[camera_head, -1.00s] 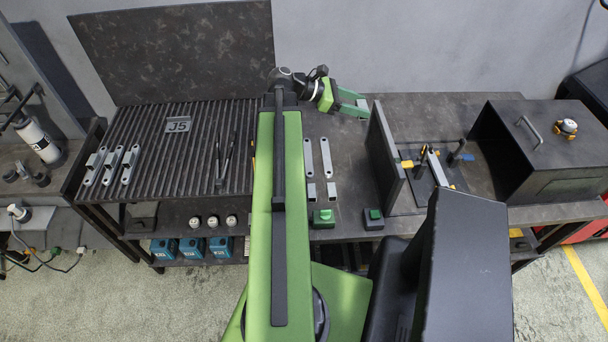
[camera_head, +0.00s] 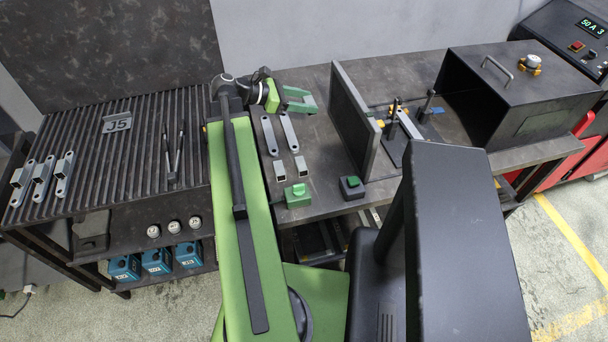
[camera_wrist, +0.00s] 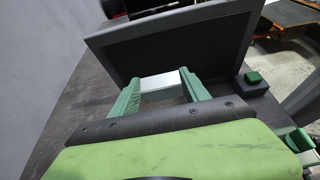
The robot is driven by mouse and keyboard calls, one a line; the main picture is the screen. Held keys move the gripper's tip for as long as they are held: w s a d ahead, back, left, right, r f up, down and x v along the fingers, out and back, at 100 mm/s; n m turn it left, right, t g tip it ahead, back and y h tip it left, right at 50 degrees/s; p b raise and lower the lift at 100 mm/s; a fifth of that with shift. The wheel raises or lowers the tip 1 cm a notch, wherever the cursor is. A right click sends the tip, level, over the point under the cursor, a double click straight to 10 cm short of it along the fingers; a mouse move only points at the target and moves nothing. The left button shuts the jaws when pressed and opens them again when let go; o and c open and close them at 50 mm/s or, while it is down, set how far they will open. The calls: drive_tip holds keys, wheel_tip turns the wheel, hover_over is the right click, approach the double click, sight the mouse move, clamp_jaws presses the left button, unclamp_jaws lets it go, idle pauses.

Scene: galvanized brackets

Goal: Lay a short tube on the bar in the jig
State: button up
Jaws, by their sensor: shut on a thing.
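My gripper (camera_head: 308,103) is shut on a short silvery tube (camera_wrist: 163,84), which spans the gap between the two green fingers in the wrist view. It is raised above the bench, left of an upright dark plate (camera_head: 352,115). The jig (camera_head: 393,148) is on the bench on the other side of that plate. A pale bar (camera_head: 408,125) lies in it, with dark posts and blue and yellow parts around it. The near end of the jig is hidden behind my own dark body part. Two more short tubes (camera_head: 279,171) (camera_head: 301,166) lie on the bench near the front.
Two flat bars (camera_head: 269,136) (camera_head: 288,132) lie behind the loose tubes. A green-button box (camera_head: 352,187) and a green block (camera_head: 298,195) sit at the front edge. A dark open box (camera_head: 520,95) stands right of the jig. A ribbed rack (camera_head: 85,165) holds finished-looking brackets (camera_head: 43,180) at left.

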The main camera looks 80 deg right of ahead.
sight(304, 144)
wheel_tip(304, 144, down, 15)
drive_tip(key=b, duration=1.2)
drive_tip(key=shift+w+r, duration=0.1)
drive_tip(key=shift+r, duration=0.1)
drive_tip(key=shift+f, duration=0.15)
drive_tip(key=o, duration=1.4)
